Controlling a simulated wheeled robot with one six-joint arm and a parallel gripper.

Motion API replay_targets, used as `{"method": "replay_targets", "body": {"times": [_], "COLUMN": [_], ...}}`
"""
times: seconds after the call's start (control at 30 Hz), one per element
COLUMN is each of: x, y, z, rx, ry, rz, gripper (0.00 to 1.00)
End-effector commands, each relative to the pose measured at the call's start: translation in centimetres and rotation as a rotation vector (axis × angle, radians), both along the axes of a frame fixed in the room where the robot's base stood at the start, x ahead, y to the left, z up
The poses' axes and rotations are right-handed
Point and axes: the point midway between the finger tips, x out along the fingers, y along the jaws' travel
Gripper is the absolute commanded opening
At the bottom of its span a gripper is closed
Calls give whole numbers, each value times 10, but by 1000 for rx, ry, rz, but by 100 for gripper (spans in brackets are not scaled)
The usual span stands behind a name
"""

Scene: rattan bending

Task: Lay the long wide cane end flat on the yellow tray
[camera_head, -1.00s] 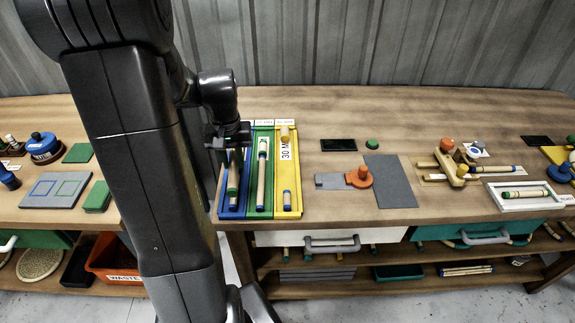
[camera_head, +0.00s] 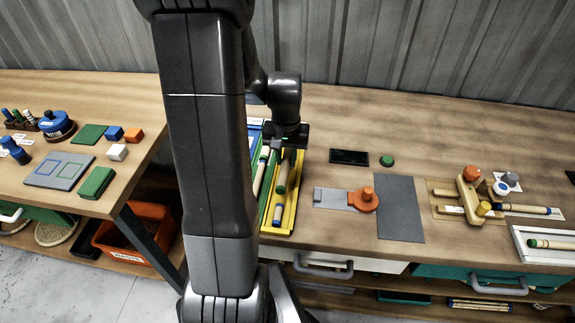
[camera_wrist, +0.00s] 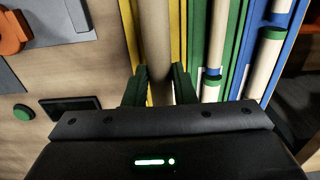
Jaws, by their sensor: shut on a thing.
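My gripper (camera_head: 286,152) is over the yellow tray (camera_head: 290,205) in the head view. In the wrist view the held cane (camera_wrist: 154,40) passes between the green fingers (camera_wrist: 158,88), with yellow tray strips (camera_wrist: 177,30) on both sides. Whether the cane touches the tray floor cannot be told. The green tray (camera_wrist: 197,40) and blue tray (camera_wrist: 248,45), holding other canes, lie to the right in the wrist view.
My arm hides much of the trays in the head view. To the right are a black pad (camera_head: 349,157), a green knob (camera_head: 387,161), an orange-knobbed tool (camera_head: 364,199) and a grey mat (camera_head: 400,208). A wooden jig (camera_head: 471,195) stands farther right.

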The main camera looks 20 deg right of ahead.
Motion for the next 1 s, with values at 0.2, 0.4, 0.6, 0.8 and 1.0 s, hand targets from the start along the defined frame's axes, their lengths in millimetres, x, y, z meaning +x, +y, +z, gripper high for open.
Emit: {"method": "replay_targets", "body": {"times": [0.2, 0.4, 0.6, 0.8, 1.0], "x": [-1, 0, 0, 0, 0], "y": [0, 0, 0, 0, 0], "z": [-28, -37, -38, -40, -40], "rx": [2, 0, 0, 0, 0], "ry": [3, 0, 0, 0, 0], "rz": [0, 0, 0, 0, 0], "gripper": [1, 1, 1, 41, 46]}}
